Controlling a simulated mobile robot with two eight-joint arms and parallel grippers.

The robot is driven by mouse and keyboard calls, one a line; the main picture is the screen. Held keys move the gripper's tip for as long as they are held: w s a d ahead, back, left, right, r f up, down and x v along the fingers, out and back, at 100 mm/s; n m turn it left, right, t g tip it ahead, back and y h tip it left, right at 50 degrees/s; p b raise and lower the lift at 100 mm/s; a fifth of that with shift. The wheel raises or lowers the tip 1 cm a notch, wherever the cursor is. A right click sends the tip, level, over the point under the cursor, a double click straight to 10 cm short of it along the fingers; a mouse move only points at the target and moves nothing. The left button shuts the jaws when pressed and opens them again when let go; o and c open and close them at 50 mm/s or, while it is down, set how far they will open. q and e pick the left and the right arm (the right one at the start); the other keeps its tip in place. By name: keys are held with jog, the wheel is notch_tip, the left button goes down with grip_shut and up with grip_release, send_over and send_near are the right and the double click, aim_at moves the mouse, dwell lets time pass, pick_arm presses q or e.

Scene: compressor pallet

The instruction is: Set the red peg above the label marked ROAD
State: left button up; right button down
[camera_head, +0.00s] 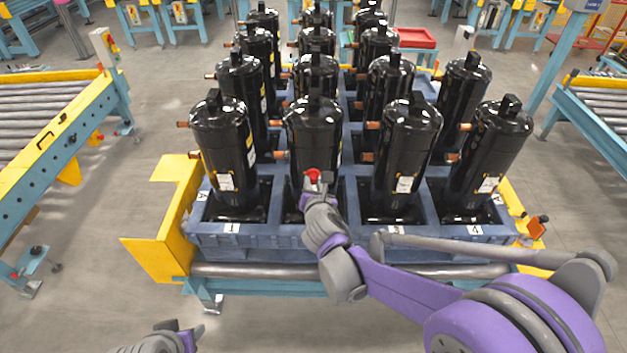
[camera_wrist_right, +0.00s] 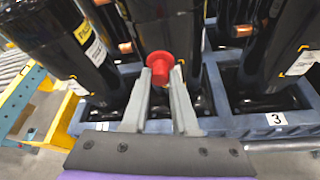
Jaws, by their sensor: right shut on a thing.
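The red peg (camera_head: 312,174) is between the fingertips of my right gripper (camera_head: 319,186), in front of a black compressor (camera_head: 313,135) in the front row. In the right wrist view the two grey fingers are shut on the red peg (camera_wrist_right: 160,62), its wide round end toward the camera. The peg's far end is hidden. My left gripper (camera_head: 165,341) is only partly in view at the bottom left, apart from the pallet; its jaws are unclear. I cannot read a label marked ROAD in either view.
Several black compressors stand in a blue pallet (camera_head: 290,242) with number labels such as 1 (camera_head: 232,228), 3 (camera_wrist_right: 277,119) and 4 (camera_head: 475,230). A yellow bracket (camera_head: 160,250) is at its left corner. Roller conveyors (camera_head: 45,125) flank it.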

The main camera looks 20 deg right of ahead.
aim_at(315, 172)
pick_arm(q)
jog(key=shift+s, duration=0.1)
pick_arm(e)
jog(key=shift+s, duration=0.1)
pick_arm(q)
jog(key=shift+f, duration=0.1)
pick_arm(e)
jog(key=shift+f, duration=0.15)
jog(key=shift+w+d+b, duration=0.3)
jog(key=shift+w+b, duration=0.15)
jog(key=shift+w, duration=0.5)
pick_arm(q)
jog(key=shift+s+f+b, duration=0.2)
jog(key=shift+s+f, duration=0.05)
jog(key=shift+f, duration=0.3)
jog(key=shift+s+f+b, duration=0.15)
jog(key=shift+s+f, duration=0.05)
jog(key=shift+f, duration=0.35)
pick_arm(e)
jog(key=shift+w+d, duration=0.25)
jog(key=shift+w, duration=0.65)
jog(key=shift+w+d, duration=0.25)
jog(key=shift+w, duration=0.65)
pick_arm(q)
jog(key=shift+s+f+b, duration=0.25)
jog(key=shift+f+b, duration=0.2)
jog(key=shift+f, duration=0.1)
